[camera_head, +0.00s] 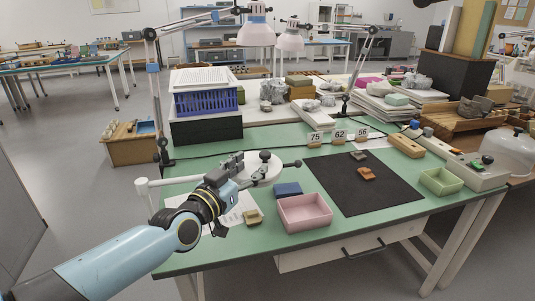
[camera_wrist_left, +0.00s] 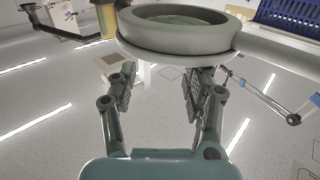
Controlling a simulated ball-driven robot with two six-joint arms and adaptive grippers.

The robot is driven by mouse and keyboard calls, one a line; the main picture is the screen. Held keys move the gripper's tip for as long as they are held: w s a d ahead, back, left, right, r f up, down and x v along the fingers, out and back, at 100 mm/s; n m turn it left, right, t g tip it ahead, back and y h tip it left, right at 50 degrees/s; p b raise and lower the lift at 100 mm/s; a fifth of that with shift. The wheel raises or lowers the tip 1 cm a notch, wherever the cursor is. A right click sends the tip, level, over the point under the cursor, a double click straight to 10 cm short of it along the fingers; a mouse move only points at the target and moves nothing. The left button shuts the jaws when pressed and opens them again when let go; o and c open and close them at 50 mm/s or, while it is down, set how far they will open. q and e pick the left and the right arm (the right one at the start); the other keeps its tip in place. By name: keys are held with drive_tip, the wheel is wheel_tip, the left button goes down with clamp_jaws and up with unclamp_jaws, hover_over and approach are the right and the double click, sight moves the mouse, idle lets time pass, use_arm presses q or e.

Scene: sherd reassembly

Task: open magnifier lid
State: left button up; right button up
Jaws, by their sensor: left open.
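The magnifier's round white head (camera_head: 262,168) stands over the left part of the green table, with a dark knob on top. In the left wrist view it looks like a thick grey-green ring (camera_wrist_left: 180,38) at the top, with a darker disc inside. I cannot tell the lid apart from the rim or how far it is open. My left gripper (camera_head: 232,163) is at the near left side of the head. In the left wrist view its fingers (camera_wrist_left: 165,75) are spread and empty, with the ring just past the tips; contact is unclear. My right gripper is out of view.
Brown sherds (camera_head: 366,174) lie on a black mat (camera_head: 350,197). A blue crate (camera_head: 207,103) and lamp arms stand behind.

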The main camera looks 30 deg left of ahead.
sight(262, 157)
use_arm(q)
drive_tip(key=w+b, duration=0.1)
drive_tip(key=w, duration=0.3)
drive_tip(key=shift+a+f, duration=0.1)
drive_tip(key=shift+f, duration=0.05)
drive_tip(key=w+b, duration=0.1)
drive_tip(key=w, duration=0.2)
drive_tip(key=shift+w+a, duration=0.15)
drive_tip(key=shift+w, duration=0.05)
drive_tip(key=c, duration=0.4)
clamp_jaws()
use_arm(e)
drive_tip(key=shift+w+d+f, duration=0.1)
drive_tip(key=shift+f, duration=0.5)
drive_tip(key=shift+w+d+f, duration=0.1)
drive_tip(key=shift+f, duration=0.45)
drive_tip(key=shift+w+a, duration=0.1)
